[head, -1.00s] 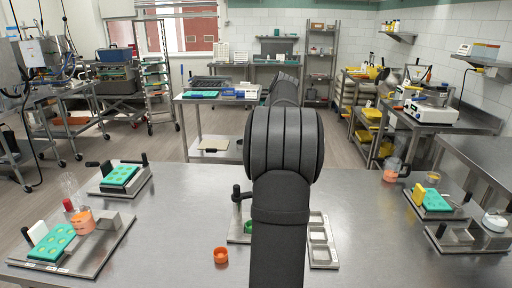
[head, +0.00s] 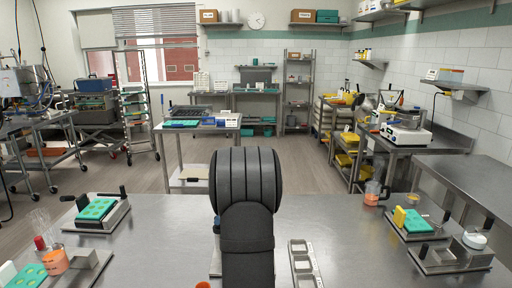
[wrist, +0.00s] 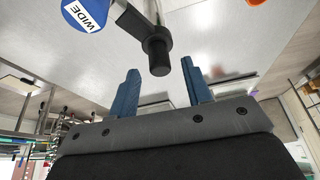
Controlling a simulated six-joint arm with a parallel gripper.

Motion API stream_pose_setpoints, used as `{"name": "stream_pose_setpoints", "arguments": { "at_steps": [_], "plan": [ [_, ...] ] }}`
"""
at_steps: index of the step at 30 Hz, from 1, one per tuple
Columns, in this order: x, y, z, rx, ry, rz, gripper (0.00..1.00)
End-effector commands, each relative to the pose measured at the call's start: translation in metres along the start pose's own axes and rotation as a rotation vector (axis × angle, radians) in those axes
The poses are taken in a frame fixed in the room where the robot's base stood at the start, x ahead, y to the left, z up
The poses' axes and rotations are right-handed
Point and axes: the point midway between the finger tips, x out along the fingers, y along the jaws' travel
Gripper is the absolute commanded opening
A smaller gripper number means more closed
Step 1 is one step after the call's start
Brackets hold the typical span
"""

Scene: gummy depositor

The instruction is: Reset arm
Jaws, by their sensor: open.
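My arm stands upright in the middle of the head view and hides what is behind it; the gripper itself does not show there. In the wrist view my gripper (wrist: 160,85) has its two blue fingers wide apart with nothing between them. A dark cylindrical knob (wrist: 157,55) on a metal bracket shows beyond the fingertips, apart from them as far as I can tell. A round blue piece marked "WIDE" (wrist: 87,14) lies beside that bracket.
On the steel table (head: 170,235) stand fixtures with green molds (head: 97,208) at left and another green mold (head: 418,222) at right. A clear jug with orange liquid (head: 373,193) stands at the back right. A compartment tray (head: 303,264) lies right of my arm.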

Motion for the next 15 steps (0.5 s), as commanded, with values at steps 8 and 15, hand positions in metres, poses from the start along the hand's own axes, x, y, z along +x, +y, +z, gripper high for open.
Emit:
{"name": "stream_pose_setpoints", "arguments": {
  "at_steps": [8, 15],
  "plan": [
    [0.025, 0.000, 0.000, -0.001, 0.000, -0.001, 0.45],
    [0.027, 0.000, 0.000, 0.001, 0.001, 0.001, 0.45]
  ]
}}
